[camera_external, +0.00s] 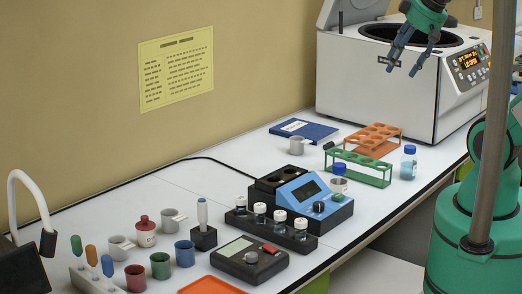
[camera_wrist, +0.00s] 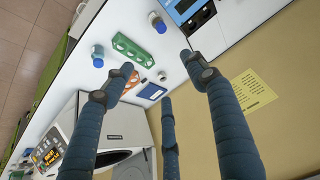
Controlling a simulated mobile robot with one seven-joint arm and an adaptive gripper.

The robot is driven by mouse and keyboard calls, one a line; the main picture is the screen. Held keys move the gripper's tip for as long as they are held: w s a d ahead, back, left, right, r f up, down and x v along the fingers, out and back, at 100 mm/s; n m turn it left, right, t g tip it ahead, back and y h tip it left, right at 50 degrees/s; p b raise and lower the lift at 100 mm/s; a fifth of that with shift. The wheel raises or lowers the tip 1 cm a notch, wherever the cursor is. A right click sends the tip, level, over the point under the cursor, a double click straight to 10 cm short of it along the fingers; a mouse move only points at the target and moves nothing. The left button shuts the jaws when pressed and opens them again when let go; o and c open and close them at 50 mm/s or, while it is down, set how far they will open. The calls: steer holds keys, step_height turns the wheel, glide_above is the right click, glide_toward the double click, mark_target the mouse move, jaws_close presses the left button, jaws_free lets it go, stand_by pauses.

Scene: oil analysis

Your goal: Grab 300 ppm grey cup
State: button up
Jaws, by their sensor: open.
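My gripper (camera_external: 404,70) hangs open and empty at the upper right in the external view, in front of the white centrifuge. Its three dark blue fingers are spread in the wrist view (camera_wrist: 160,78). Light grey cups stand on the bench: one (camera_external: 297,146) near the blue book, and two at the front left (camera_external: 121,248) and (camera_external: 173,221). The cup by the book also shows small between my fingers in the wrist view (camera_wrist: 162,75). No ppm writing on any cup is readable. My gripper is well above the bench and apart from all cups.
The white centrifuge (camera_external: 385,88) has its lid up. A green rack (camera_external: 362,168), an orange rack (camera_external: 371,138) and a blue-capped bottle (camera_external: 408,162) stand near the book (camera_external: 304,130). A blue device (camera_external: 302,193) and coloured cups (camera_external: 160,266) are farther left.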

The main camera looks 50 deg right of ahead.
stand_by(0.8)
steer(key=n+g+p, duration=0.4)
steer(key=g+p, duration=0.2)
steer(key=p, duration=0.3)
glide_above(297, 142)
steer(key=w+d, duration=0.1)
steer(key=d, duration=0.1)
step_height(297, 142, down, 25)
steer(key=shift+w+f, duration=0.2)
steer(key=shift+f, duration=0.05)
steer(key=shift+f, duration=0.1)
steer(key=shift+f, duration=4.2)
